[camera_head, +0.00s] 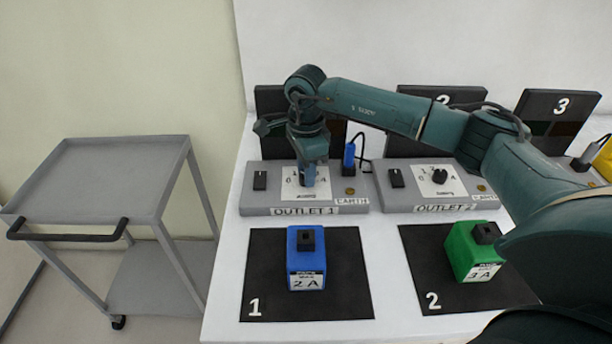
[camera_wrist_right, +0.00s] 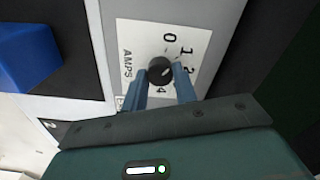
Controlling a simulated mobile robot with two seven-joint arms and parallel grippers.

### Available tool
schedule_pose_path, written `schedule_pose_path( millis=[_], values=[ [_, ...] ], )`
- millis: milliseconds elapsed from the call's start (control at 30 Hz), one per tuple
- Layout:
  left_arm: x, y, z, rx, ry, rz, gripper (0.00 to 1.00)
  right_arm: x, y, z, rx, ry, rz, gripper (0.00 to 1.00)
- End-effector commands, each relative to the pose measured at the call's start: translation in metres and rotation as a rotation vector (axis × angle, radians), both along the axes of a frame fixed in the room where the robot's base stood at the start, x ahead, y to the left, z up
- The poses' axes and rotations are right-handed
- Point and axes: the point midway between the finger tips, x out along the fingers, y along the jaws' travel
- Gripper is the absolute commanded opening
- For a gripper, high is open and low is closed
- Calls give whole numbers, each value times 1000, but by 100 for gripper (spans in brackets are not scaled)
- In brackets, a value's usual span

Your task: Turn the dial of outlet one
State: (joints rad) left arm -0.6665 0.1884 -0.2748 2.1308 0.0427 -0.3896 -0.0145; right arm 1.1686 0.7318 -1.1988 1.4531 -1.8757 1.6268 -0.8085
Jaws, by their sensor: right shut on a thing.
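Outlet 1 is a grey box (camera_head: 258,209) on the white table, with a white dial plate (camera_head: 291,190). Its black round dial (camera_wrist_right: 160,69) shows in the right wrist view, on the plate (camera_wrist_right: 130,35) marked AMPS and numbers from 0 to 4. My right gripper (camera_head: 308,180) reaches down onto the dial of outlet 1. In the wrist view its blue fingers (camera_wrist_right: 162,80) are shut on the dial, one on each side. In the head view the gripper hides the dial. My left gripper is not in view.
Outlet 2 (camera_head: 405,207) stands to the right, its dial (camera_head: 440,176) uncovered. A blue block (camera_head: 306,262) sits on mat 1 (camera_head: 262,280), a green block (camera_head: 466,250) on mat 2 (camera_head: 420,255). A blue plug (camera_head: 349,157) stands close right of my gripper. A grey cart (camera_head: 105,180) is at left.

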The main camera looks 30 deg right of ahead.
Motion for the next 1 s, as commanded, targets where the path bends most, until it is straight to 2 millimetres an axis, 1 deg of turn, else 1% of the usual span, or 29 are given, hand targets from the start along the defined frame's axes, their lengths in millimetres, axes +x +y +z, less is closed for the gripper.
schedule_pose_path(
  millis=[33,267,500,700,1000],
  values=[
    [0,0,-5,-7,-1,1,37,0,0,-3,-1,-2,43,6],
    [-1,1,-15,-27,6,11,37,0,0,-2,-2,0,230,5],
    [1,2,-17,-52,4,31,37,0,0,-1,-1,-1,362,5],
    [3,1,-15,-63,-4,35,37,0,-1,-1,-1,-1,421,5],
    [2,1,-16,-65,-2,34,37,0,0,0,-1,0,442,5]
  ],
)
